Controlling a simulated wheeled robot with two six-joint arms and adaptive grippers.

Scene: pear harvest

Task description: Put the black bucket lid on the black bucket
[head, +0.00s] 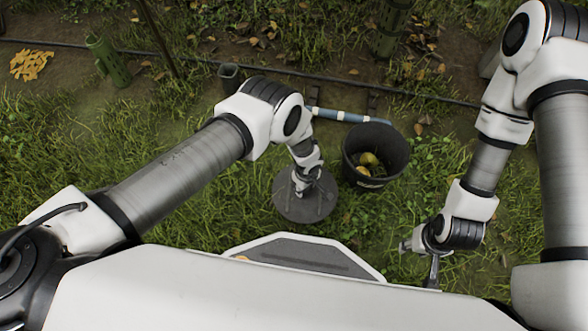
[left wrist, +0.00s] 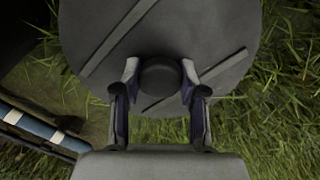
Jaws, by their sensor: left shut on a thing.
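The black bucket (head: 360,171) stands upright on the grass in the head view, its mouth open, with yellow pears inside. The round dark grey lid (head: 290,208) is to the left of the bucket and apart from it. My left gripper (head: 303,190) is over the lid. In the left wrist view, my left gripper (left wrist: 159,80) is shut on the round knob of the lid (left wrist: 215,45). I cannot tell whether the lid is lifted off the grass. My right gripper (head: 422,252) is at the lower right of the bucket, and its fingers are too small to judge.
A blue and white pole (head: 340,115) lies behind the bucket and also shows in the left wrist view (left wrist: 40,130). A thin dark hose (head: 200,62) crosses the back. A green post (head: 108,62) stands at the far left. Grass around the bucket's front is clear.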

